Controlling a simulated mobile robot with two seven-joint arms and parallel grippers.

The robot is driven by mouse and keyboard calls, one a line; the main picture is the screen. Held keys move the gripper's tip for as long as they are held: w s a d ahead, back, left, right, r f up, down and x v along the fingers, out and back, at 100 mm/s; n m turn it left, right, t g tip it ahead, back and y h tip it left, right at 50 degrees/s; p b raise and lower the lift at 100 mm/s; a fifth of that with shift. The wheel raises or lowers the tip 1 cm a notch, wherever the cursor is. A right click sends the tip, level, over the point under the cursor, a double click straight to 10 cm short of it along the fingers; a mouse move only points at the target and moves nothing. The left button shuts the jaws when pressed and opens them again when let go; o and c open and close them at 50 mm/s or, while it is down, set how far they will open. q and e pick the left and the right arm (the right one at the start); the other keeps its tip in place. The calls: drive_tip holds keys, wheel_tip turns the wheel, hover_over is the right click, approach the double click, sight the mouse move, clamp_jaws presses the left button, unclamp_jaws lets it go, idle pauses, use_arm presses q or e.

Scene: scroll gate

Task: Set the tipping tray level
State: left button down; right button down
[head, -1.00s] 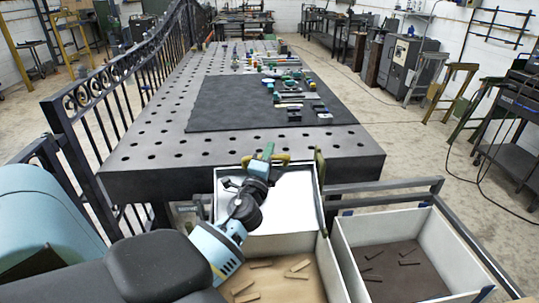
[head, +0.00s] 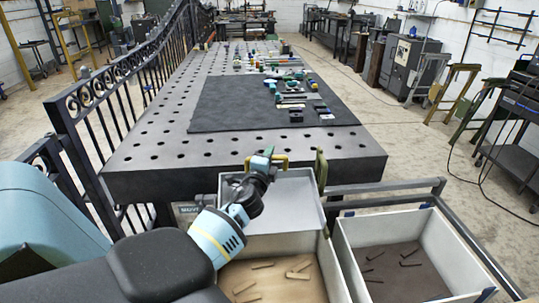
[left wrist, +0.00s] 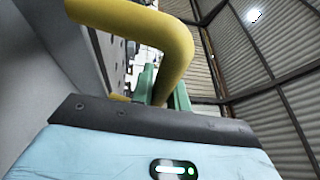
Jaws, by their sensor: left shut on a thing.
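The tipping tray (head: 295,204) is a grey, shallow tray at the near edge of the table in the head view. A yellow handle (head: 281,159) rises at its far edge and also fills the top of the left wrist view (left wrist: 178,48). My left gripper (head: 262,160) has green fingers and is shut on the yellow handle. The fingers (left wrist: 162,92) show behind the handle in the left wrist view. My arm covers the tray's left part. I cannot tell the tray's exact tilt. My right gripper is in neither view.
A tan-floored bin (head: 275,277) and a brown-floored bin (head: 395,262), both with small pieces, lie below the tray. The perforated table (head: 150,153) carries a black mat with clutter. A black fence (head: 85,150) runs along the left.

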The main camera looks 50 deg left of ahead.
use_arm(q)
wheel_tip(320, 180, down, 6)
drive_tip(key=w+a+g, duration=0.1)
drive_tip(key=w+a, duration=0.1)
drive_tip(key=shift+n+h+p, duration=0.3)
drive_tip(key=shift+h, duration=0.1)
drive_tip(key=shift+s+a+f+g, duration=0.1)
drive_tip(key=shift+f+g, duration=0.1)
drive_tip(key=shift+g, duration=0.1)
drive_tip(key=c, duration=1.4)
unclamp_jaws()
drive_tip(key=shift+a+f, duration=0.1)
drive_tip(key=shift+o, duration=0.2)
drive_tip(key=shift+a, duration=0.1)
drive_tip(key=shift+w+a+r, duration=0.1)
drive_tip(key=shift+w+r, duration=0.1)
drive_tip(key=shift+r, duration=0.15)
drive_tip(key=shift+r, duration=0.1)
